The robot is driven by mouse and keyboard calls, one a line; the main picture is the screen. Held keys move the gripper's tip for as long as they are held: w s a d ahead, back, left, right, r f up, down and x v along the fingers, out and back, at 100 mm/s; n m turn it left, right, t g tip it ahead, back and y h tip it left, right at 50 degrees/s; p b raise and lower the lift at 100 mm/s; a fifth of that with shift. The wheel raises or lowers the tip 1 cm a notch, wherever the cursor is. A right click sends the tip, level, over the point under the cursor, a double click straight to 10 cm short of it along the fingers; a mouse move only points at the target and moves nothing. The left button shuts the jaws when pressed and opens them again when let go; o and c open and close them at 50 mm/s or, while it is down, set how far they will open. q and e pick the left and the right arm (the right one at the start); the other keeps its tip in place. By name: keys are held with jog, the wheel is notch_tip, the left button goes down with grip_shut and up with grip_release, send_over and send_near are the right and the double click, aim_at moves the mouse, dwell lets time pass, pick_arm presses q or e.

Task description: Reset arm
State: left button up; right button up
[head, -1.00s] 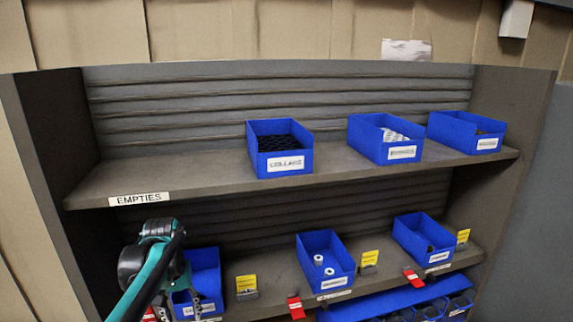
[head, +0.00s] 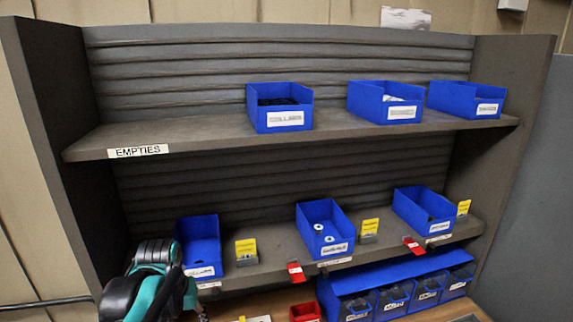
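My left arm shows at the lower left in the head view, a black and teal wrist in front of the lower shelf's left end. Its gripper fingers are mostly cut off by the bottom edge, so their opening cannot be made out. A blue bin (head: 198,240) stands just right of and behind the wrist, and looks empty. My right gripper is out of view.
The upper shelf (head: 190,134) has an EMPTIES label (head: 138,151) and several blue bins. The lower shelf holds a bin with two pale round parts (head: 323,231), another bin (head: 424,213), yellow cards and red tags. Small bins (head: 392,299) and a red container (head: 305,312) sit below.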

pick_arm(q)
jog(key=s+d+f+t+b, duration=0.1)
jog(key=s+f+b, duration=0.3)
jog(key=f+b, duration=0.2)
jog(key=s+d+f+m+t+b, duration=0.1)
jog(key=s+d+f+t+b, duration=0.1)
jog(key=f+b, duration=0.4)
jog(key=s+d+f+m+t+b, duration=0.1)
jog(key=s+f+b, duration=0.4)
jog(key=f, duration=0.8)
jog(key=shift+s+d+t+b, duration=0.35)
jog(key=shift+d+t+b, duration=0.2)
jog(key=shift+b, duration=0.25)
jog(key=shift+c, duration=0.3)
